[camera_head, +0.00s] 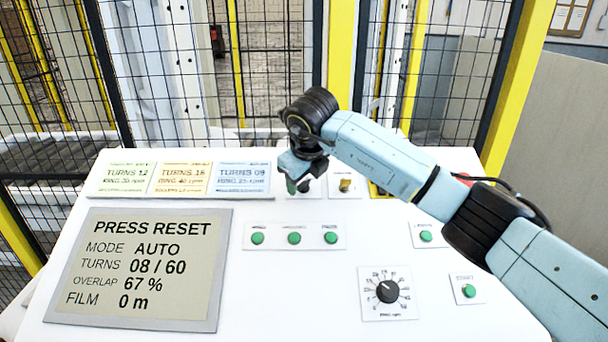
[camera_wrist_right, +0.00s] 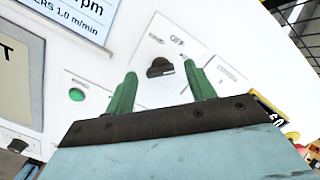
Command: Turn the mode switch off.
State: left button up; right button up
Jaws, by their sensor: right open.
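The mode switch, a dark knob (camera_wrist_right: 160,68) on a white plate marked OFF, shows in the right wrist view between my fingertips. I cannot tell whether the fingers touch it; there is white panel visible on both sides of the knob. My right gripper (camera_head: 298,185) is open, with its green fingers pointing down at the panel's upper middle. In the head view it hides most of the switch plate under it. It also shows in the right wrist view (camera_wrist_right: 161,76). The display (camera_head: 138,268) reads PRESS RESET, MODE AUTO. My left gripper is not in view.
A small yellowish knob (camera_head: 345,186) sits just right of the gripper. A row of green buttons (camera_head: 294,238) and a black dial (camera_head: 388,291) lie nearer. Recipe cards (camera_head: 180,179) are at left. A yellow-framed mesh fence (camera_head: 340,50) stands behind the panel.

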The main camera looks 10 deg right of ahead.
jog(key=shift+w+f, duration=0.2)
jog(key=shift+f, duration=0.15)
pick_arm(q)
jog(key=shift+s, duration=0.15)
pick_arm(e)
jog(key=c, duration=1)
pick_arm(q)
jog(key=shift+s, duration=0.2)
